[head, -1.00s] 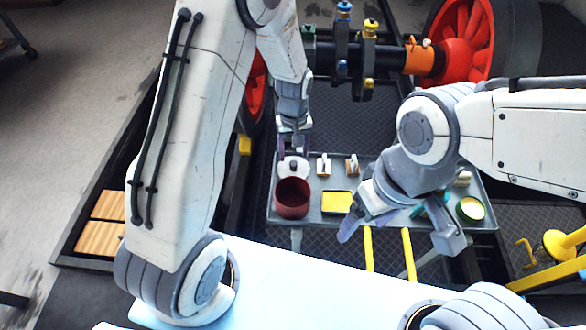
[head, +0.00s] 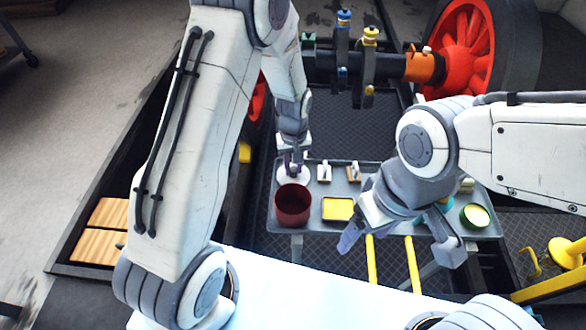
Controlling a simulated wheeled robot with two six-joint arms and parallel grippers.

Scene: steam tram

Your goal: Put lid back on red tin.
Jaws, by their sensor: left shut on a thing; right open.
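The red tin (head: 293,208) stands upright with its top open at the left of the grey tray. A pale round lid (head: 281,176) is just behind the tin, seen close to its far rim. My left gripper (head: 292,164) reaches down from above and is shut on the lid at its middle. I cannot tell if the lid still rests on the tray or is slightly raised. My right gripper (head: 398,245) is open and empty, over the tray's front edge to the right.
The grey tray (head: 315,222) also holds a yellow box (head: 338,209), two small white-and-brown pieces (head: 324,172) and a round green-and-yellow tin (head: 475,216). Yellow rails (head: 413,265) stand in front. A wheel axle with red wheels (head: 466,45) lies behind the tray.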

